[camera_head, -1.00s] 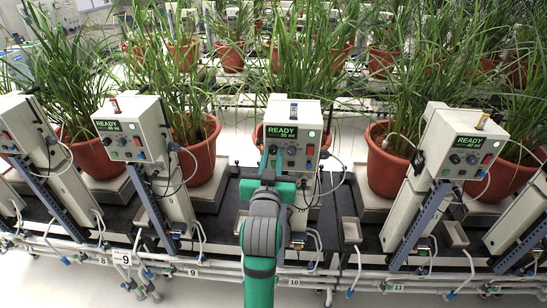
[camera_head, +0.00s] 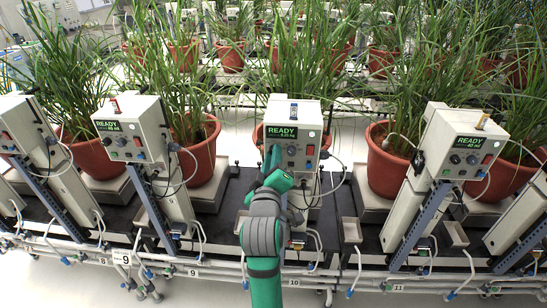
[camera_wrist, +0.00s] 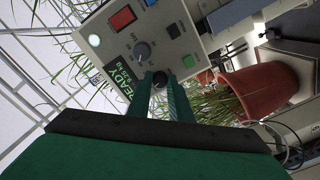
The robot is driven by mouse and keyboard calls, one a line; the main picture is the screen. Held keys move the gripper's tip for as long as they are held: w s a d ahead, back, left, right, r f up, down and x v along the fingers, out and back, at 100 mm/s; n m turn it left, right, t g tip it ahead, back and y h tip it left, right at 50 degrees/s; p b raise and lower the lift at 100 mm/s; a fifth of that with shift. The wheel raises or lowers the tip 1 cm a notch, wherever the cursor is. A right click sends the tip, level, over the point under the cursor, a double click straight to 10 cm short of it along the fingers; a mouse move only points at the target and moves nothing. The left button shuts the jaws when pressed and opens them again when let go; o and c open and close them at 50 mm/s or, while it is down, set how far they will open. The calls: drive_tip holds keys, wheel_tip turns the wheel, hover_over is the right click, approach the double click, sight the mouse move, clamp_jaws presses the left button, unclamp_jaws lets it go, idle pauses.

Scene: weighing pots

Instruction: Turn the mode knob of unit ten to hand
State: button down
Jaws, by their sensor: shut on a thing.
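Unit ten is the pale control box (camera_head: 295,112) at the centre of the head view, above the rail label 10 (camera_head: 294,283). Its green display (camera_head: 282,133) reads READY, with a kg value below. In the wrist view the box face (camera_wrist: 175,35) appears rotated. My gripper (camera_wrist: 161,88) is shut on a small black knob (camera_wrist: 160,78) beside the display (camera_wrist: 123,78). A larger grey knob (camera_wrist: 142,50) sits beside it, apart from the fingers. In the head view my gripper (camera_head: 271,158) covers the black knob. Its pointer direction cannot be told.
A red switch (camera_wrist: 122,17) and a white round lamp (camera_wrist: 94,40) share the panel. Similar units stand left (camera_head: 133,128) and right (camera_head: 468,145). A cable hangs at unit ten's right side. Potted plants (camera_head: 388,165) stand behind.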

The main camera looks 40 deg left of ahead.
drive_tip(key=shift+w+d+r+n, duration=0.1)
drive_tip(key=shift+r+n, duration=0.05)
drive_tip(key=shift+n, duration=3.65)
drive_tip(key=c, duration=1.6)
unclamp_jaws()
drive_tip(key=v, duration=1.1)
